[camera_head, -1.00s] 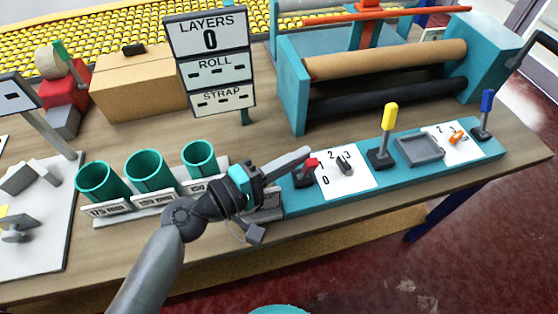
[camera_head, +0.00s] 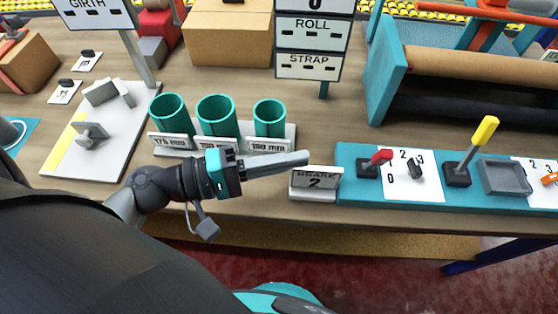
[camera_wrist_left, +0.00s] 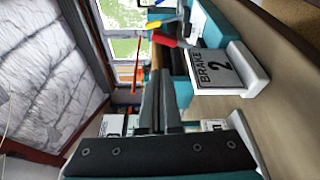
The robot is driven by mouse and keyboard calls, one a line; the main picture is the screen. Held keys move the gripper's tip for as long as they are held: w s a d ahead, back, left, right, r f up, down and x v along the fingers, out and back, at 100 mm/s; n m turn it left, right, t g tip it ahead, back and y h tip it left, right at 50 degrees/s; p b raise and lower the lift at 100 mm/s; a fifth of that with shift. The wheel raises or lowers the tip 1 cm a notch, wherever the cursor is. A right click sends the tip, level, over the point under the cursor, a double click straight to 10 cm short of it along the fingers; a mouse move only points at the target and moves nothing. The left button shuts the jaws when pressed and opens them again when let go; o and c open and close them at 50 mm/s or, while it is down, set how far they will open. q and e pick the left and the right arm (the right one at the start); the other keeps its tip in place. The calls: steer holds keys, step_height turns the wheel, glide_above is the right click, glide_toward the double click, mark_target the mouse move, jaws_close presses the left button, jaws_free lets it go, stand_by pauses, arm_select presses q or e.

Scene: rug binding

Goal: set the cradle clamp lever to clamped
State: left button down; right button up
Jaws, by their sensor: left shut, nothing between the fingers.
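A red-handled lever (camera_head: 380,157) stands on the left part of the teal panel (camera_head: 350,157), its handle leaning right. A yellow-handled lever (camera_head: 485,131) stands further right, leaning up and right. No label shows which one is the cradle clamp lever. My left gripper (camera_head: 305,157) is shut and empty, above the BRAKE 2 sign and left of the red lever, apart from it. In the left wrist view its closed fingers (camera_wrist_left: 154,100) point toward the red lever (camera_wrist_left: 163,40) and the yellow lever (camera_wrist_left: 166,22). My right gripper is out of view.
The BRAKE 2 sign (camera_head: 316,182) stands just under my fingertips. A numbered dial (camera_head: 416,168) and a grey tray (camera_head: 504,178) share the panel. Several teal cups (camera_head: 216,115) stand behind my left wrist. The roller frame (camera_head: 388,70) is behind the panel.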

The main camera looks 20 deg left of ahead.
arm_select(q)
steer(key=shift+v, duration=0.9)
